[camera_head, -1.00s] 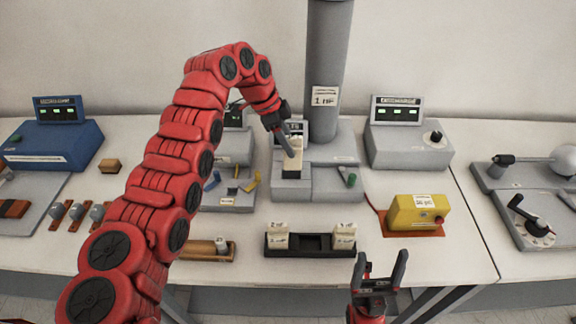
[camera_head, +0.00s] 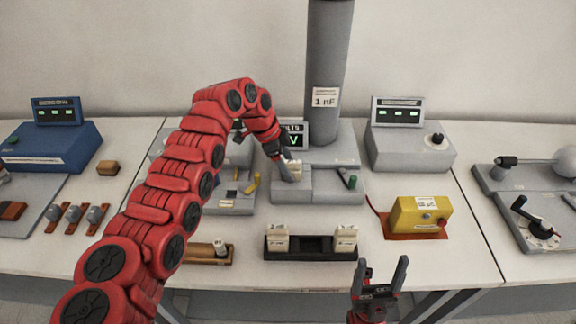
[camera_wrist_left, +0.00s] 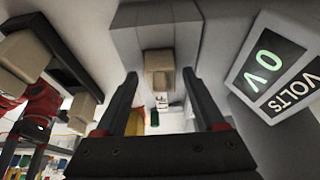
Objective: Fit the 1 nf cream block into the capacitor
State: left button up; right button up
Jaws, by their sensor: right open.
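A cream block (camera_head: 294,165) sits upright, sunk into the grey base (camera_head: 318,185) of the capacitor, whose tall grey column (camera_head: 321,60) carries a "1 nF" label. How deep the block sits cannot be told. My left gripper (camera_head: 286,172) is at the block. In the left wrist view my left fingers (camera_wrist_left: 160,74) stand apart, with the cream block (camera_wrist_left: 159,70) between their tips and a gap on each side. Two more cream blocks (camera_head: 278,238) (camera_head: 345,239) stand in the black rack (camera_head: 311,257). My right gripper (camera_head: 382,274) is open and empty at the table's front.
A lever with a green end (camera_head: 350,181) lies right of the block. A yellow box (camera_head: 421,215) stands further right, and a wooden tray (camera_head: 207,254) lies left of the rack. A lit volts display (camera_head: 294,136) stands behind the block.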

pick_arm(q)
jog(key=p+v, duration=0.2)
jog(key=v, duration=1)
dwell(0.3)
